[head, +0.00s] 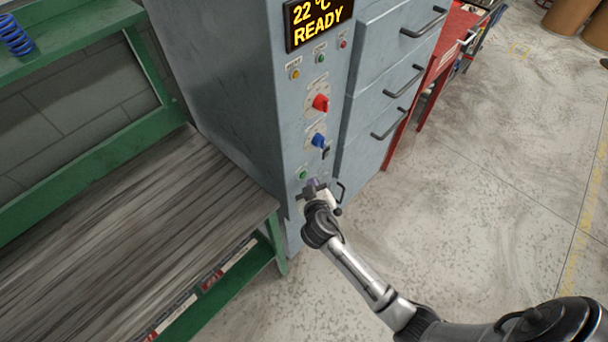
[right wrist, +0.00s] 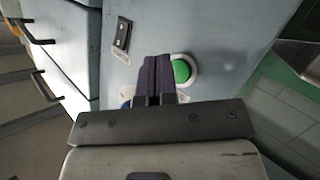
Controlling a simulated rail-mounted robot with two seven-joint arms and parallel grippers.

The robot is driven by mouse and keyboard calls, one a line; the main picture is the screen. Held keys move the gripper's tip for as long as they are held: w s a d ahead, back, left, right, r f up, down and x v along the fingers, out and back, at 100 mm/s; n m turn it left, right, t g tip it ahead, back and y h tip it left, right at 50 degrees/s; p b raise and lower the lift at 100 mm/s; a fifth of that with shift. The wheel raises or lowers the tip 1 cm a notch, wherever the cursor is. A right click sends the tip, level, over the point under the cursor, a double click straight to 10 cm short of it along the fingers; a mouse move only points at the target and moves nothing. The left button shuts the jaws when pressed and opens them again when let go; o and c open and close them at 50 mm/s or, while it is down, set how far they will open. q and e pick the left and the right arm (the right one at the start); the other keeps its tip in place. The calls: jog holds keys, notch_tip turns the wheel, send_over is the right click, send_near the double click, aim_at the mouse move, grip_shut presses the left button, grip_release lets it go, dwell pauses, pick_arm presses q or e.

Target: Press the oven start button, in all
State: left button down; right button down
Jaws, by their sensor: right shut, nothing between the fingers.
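The oven (head: 225,70) is a tall grey-blue cabinet with a control panel on its narrow front. Its display (head: 318,22) reads "22 °C READY". A green button (head: 303,174) sits low on the panel; in the right wrist view the green button (right wrist: 181,72) has a pale ring and lies just right of the fingertips. My right gripper (head: 312,184) is shut and empty, just below the green button in the head view. In the right wrist view its dark fingers (right wrist: 157,75) partly overlap the button's ring; I cannot tell whether they touch. My left gripper is not in view.
A red knob (head: 320,103) and a blue knob (head: 318,140) stick out above the green button. Drawers with black handles (head: 404,82) are on the right. A green-framed workbench (head: 130,215) stands close on the left. The floor at right is open.

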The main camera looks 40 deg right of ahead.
jog(key=shift+w, duration=0.15)
jog(key=shift+w, duration=0.25)
jog(key=shift+w+a, duration=0.1)
dwell(0.4)
jog(key=shift+w, duration=0.25)
jog(key=shift+s, duration=0.15)
dwell(0.5)
jog(key=shift+s, duration=0.65)
